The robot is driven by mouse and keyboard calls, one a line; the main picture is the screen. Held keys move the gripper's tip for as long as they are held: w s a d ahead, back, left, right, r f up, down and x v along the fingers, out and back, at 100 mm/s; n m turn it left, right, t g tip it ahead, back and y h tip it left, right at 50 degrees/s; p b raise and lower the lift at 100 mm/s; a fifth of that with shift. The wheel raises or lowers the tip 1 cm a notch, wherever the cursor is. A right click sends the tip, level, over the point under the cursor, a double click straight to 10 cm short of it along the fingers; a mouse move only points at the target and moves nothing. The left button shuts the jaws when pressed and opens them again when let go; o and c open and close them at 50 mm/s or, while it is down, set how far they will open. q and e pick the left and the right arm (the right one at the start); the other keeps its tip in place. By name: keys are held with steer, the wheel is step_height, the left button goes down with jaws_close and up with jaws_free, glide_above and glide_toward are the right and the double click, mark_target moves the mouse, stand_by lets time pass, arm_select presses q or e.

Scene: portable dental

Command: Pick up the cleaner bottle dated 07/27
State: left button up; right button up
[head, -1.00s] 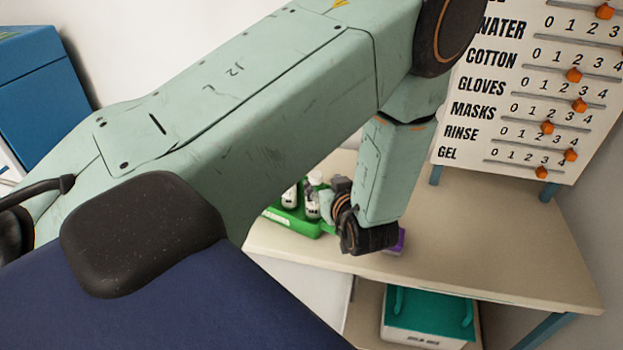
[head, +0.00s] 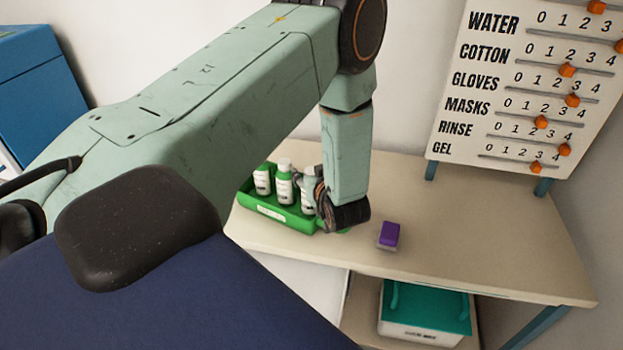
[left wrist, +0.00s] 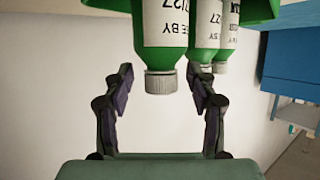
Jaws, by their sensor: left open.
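Several white-and-green cleaner bottles stand in a green tray (head: 268,208) on the table; three show in the head view: a left one (head: 263,180), a middle one (head: 284,183) and a right one (head: 308,190). My left gripper (left wrist: 160,85) is open, its fingers either side of the cap of the nearest bottle (left wrist: 165,25) in the left wrist view, with gaps on both sides. That bottle appears upside down there; its label partly shows "BY" and an ending like "/27", the rest cut off. In the head view my wrist hides the fingers beside the right bottle.
A purple-topped block (head: 389,235) lies on the beige table (head: 480,225), right of the tray. A board with sliders (head: 530,90) stands behind. A teal-lidded box (head: 425,312) sits on the lower shelf. The table's right part is clear.

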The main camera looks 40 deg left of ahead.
arm_select(q)
steer(key=shift+s, duration=0.1)
steer(key=shift+c, duration=0.7)
steer(key=shift+a+f, duration=0.1)
steer(key=shift+a, duration=0.1)
steer(key=c, duration=0.5)
steer(key=shift+d, duration=0.2)
steer(key=c, duration=0.4)
jaws_close()
steer(key=shift+a, duration=0.15)
